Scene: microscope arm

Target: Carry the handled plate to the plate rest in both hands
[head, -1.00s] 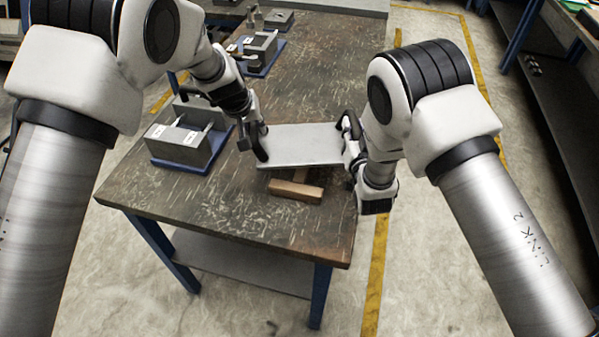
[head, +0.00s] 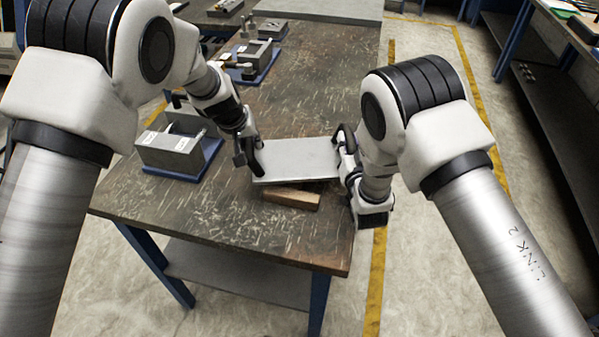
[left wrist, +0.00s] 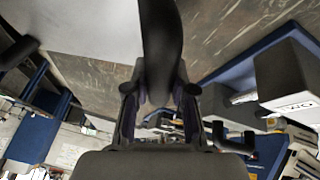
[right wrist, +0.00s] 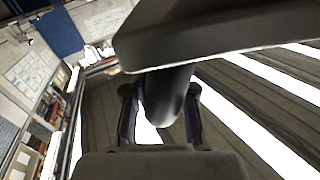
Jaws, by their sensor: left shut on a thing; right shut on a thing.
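The handled plate (head: 297,160) is a flat grey slab with a dark upright handle at each end. It is held roughly level over wooden blocks (head: 292,197) near the table's front; any gap is hard to judge. My left gripper (head: 248,152) is shut on the left handle (head: 259,157), which also shows between its fingers in the left wrist view (left wrist: 160,45). My right gripper (head: 349,160) is shut on the right handle (head: 346,135); that handle shows between its fingers in the right wrist view (right wrist: 168,95). I cannot tell for sure whether the wooden blocks are the plate rest.
A grey fixture on a blue base (head: 175,150) stands left of my left gripper. More fixtures (head: 250,60) stand further back on the scratched table (head: 215,215). The table's right edge lies under my right arm. The table's front left is clear.

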